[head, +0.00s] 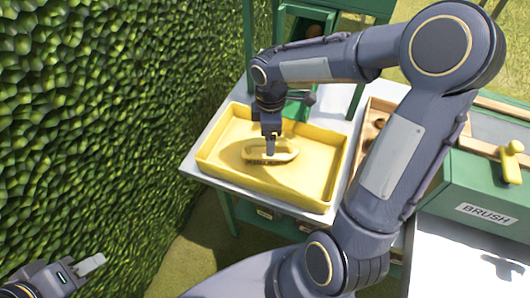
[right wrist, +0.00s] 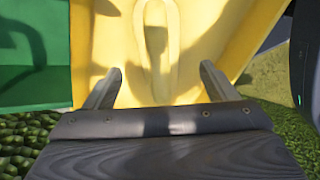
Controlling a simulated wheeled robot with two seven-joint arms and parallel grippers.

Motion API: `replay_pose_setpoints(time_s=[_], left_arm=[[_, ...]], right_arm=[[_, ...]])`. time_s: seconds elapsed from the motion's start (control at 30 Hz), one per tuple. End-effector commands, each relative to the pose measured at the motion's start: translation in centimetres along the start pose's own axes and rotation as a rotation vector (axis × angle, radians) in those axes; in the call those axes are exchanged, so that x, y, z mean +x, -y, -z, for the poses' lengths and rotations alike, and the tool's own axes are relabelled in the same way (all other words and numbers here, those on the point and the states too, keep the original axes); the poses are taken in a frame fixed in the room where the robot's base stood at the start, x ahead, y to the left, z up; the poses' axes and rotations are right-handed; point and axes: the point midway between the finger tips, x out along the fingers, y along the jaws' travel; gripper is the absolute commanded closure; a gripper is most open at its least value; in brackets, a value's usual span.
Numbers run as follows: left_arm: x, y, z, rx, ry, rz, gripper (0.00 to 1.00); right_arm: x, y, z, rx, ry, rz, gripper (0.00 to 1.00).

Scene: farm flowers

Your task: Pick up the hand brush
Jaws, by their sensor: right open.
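The hand brush (head: 283,157) is yellow, with a loop-shaped handle and dark bristles along its lower side. It lies in a shallow yellow tray (head: 217,178) on the table. My right gripper (head: 270,147) points down over the brush. In the right wrist view its two fingers (right wrist: 158,88) are spread apart, with the brush handle (right wrist: 173,45) ahead between them; I cannot tell whether they touch it. My left gripper (head: 91,264) is at the lower left, away from the tray, with only one pale finger clearly seen.
A green box labelled BRUSH (head: 487,213) stands at the right, with a yellow knobbed object (head: 512,162) at its upper edge. A wooden tray (head: 370,122) is right of the yellow tray, partly behind my right arm. A leafy hedge (head: 100,110) fills the left side.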

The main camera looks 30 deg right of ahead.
Motion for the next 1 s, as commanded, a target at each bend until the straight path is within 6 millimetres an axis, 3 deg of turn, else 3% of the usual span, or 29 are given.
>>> replay_pose_setpoints(time_s=[0.4, 0.7, 1.0], left_arm=[[0.5, 0.2, -0.2, 0.0, 0.0, 0.0, 0.64], [0.5, 0.2, -0.3, 0.0, 0.0, 0.0, 0.64], [0.5, 0.2, -0.3, 0.0, 0.0, 0.0, 0.64]], right_arm=[[5.6, -0.1, 0.1, 0.002, 0.0, 0.004, 0.21], [6.0, -0.1, 0.1, 0.004, -0.001, 0.0, 0.21], [6.0, -0.1, 0.1, 0.004, -0.001, 0.001, 0.61]])
